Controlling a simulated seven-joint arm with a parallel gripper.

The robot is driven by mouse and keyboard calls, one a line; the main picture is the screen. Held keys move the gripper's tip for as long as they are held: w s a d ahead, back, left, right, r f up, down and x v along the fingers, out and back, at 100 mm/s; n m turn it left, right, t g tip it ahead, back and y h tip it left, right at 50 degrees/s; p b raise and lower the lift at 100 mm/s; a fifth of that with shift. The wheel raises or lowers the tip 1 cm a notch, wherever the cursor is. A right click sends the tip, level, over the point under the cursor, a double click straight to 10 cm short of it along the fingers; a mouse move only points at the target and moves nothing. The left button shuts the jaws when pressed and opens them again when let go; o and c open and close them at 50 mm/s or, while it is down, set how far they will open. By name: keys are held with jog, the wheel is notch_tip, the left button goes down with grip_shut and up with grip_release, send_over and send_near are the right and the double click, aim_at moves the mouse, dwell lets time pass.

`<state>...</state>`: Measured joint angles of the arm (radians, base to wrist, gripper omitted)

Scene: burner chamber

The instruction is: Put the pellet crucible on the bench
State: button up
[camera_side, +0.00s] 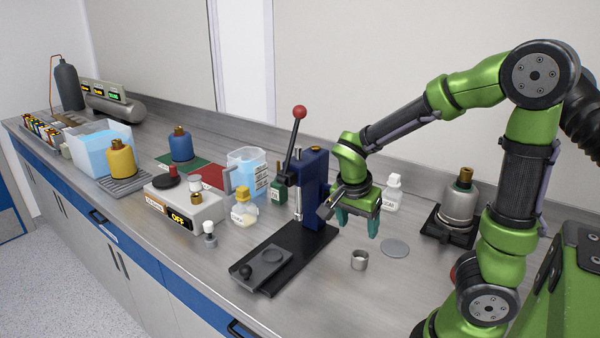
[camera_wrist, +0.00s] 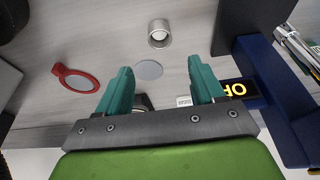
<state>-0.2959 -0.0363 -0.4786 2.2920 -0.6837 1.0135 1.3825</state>
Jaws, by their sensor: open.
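A small grey metal cup, which looks like the pellet crucible (camera_side: 359,260), stands upright on the bench (camera_side: 330,300) in front of the press. It also shows near the top middle of the wrist view (camera_wrist: 159,33), apart from my fingers. My gripper (camera_side: 357,224) has teal fingers that are spread with nothing between them. It hangs above the bench, behind and above the cup in the side view. In the wrist view my fingertips (camera_wrist: 159,68) point towards the cup and a flat grey disc (camera_wrist: 149,70) beyond them. What the cup contains is unclear.
The blue press (camera_side: 314,185) with its red-knobbed lever stands close left of my gripper. The flat disc (camera_side: 394,248) lies right of the cup. A silver vessel (camera_side: 459,205) stands further right. A red ring (camera_wrist: 75,80) lies left in the wrist view.

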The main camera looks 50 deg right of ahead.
jog(key=s+a+r+n+t+y, duration=0.3)
jog(key=a+r+n+t+y, duration=0.2)
jog(key=a+r+n, duration=0.6)
jog(key=a+n+t, duration=0.2)
jog(key=a+n, duration=0.1)
jog(key=shift+s+a+r, duration=0.2)
jog(key=shift+r, duration=0.05)
dwell(0.5)
